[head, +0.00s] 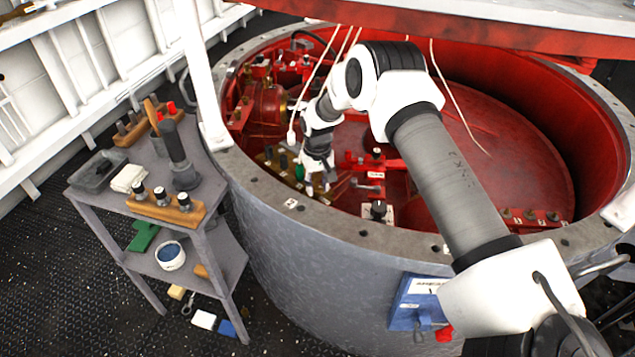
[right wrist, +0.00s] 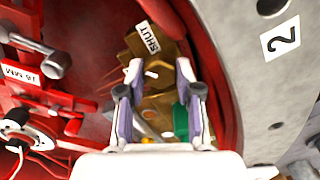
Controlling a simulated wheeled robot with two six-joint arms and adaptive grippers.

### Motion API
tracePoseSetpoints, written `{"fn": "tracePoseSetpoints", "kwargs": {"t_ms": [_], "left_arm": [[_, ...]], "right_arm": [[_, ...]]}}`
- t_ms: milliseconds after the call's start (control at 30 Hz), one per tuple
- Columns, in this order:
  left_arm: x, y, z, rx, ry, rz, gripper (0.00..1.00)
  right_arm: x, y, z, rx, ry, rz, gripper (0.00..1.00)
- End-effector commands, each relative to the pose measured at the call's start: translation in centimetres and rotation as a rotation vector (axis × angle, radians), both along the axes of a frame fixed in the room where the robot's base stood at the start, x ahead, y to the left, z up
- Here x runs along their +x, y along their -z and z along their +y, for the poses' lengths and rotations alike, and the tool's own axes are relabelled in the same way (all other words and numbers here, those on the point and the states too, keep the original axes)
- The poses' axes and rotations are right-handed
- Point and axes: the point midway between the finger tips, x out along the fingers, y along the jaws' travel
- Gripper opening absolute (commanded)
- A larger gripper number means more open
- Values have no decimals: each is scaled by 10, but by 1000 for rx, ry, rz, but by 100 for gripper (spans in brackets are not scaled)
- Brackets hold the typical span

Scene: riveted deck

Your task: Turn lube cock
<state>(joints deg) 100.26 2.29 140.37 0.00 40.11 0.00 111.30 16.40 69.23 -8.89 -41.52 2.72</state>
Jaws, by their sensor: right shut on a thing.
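My right gripper (head: 317,187) reaches down inside the red round pit on the near left side. In the right wrist view its two fingers (right wrist: 159,75) stand either side of brass parts, shut on what looks like the lube cock (right wrist: 157,104). A brass plate with a SHUT label (right wrist: 148,37) lies just beyond the fingertips. A green piece (right wrist: 180,122) shows beside the right-hand finger, and also in the head view (head: 299,172). The fingers partly hide the cock, and I cannot tell its exact angle. My left gripper is out of view.
The pit's grey rim (head: 345,222) curves close by, marked 2 in the right wrist view (right wrist: 281,38). Red fittings (right wrist: 40,75) lie left of the fingers. A grey tool cart (head: 222,207) stands left of the pit. White cords (head: 460,100) hang above.

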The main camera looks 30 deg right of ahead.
Motion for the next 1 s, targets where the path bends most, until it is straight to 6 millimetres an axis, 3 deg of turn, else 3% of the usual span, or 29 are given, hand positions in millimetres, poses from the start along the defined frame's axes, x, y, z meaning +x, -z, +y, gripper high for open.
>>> {"fn": "tracePoseSetpoints", "kwargs": {"t_ms": [600, 1000], "left_arm": [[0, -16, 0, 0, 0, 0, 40], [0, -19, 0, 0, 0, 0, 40]], "right_arm": [[-4, 3, 1, 1, 531, 11, 0], [-4, 4, 1, 0, 673, 12, 0]]}}
